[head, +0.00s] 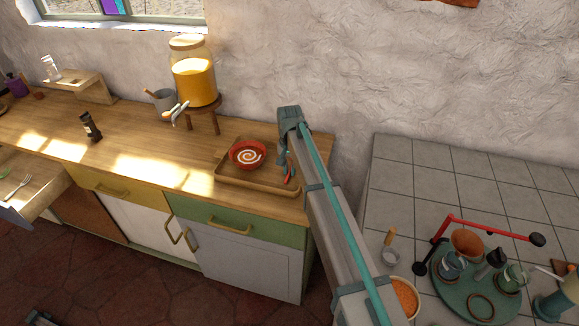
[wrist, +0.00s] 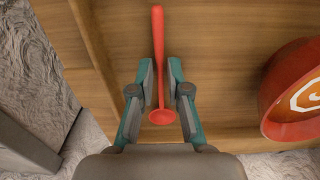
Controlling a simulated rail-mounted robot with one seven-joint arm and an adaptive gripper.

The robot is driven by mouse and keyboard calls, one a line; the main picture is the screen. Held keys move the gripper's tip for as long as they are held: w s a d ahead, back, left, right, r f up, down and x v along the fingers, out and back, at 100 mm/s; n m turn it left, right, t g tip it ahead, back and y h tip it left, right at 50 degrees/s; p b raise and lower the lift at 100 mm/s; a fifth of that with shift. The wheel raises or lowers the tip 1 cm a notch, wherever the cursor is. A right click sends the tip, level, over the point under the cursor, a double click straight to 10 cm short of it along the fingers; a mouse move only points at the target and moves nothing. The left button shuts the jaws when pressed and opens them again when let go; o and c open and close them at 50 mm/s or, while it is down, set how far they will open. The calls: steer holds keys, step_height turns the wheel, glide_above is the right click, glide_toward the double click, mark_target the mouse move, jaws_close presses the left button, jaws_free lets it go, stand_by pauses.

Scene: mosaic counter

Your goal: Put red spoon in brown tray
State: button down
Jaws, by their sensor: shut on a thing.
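The red spoon (wrist: 159,60) is held between the two fingers of my gripper (wrist: 160,80) in the wrist view. Its bowl end points toward the palm and its handle extends away. In the head view, my gripper (head: 287,172) is at the right end of the brown tray (head: 235,178), with a bit of red showing at it. The tray lies on the wooden counter and also fills much of the wrist view (wrist: 215,60). The spoon appears over the tray's right part; whether it touches the tray floor I cannot tell.
A red bowl with a white swirl (head: 247,153) sits in the tray, left of my gripper. A drink dispenser (head: 193,78) stands behind on a stand. The rough wall (head: 400,60) is close behind the counter. A tiled counter (head: 420,170) is at the right.

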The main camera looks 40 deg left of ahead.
mark_target(289, 170)
steer(key=shift+f, duration=0.2)
steer(key=c, duration=1.1)
jaws_free()
steer(key=shift+c, duration=0.2)
steer(key=shift+r, duration=0.15)
step_height(289, 170, up, 12)
steer(key=b, duration=0.3)
steer(key=shift+b, duration=0.3)
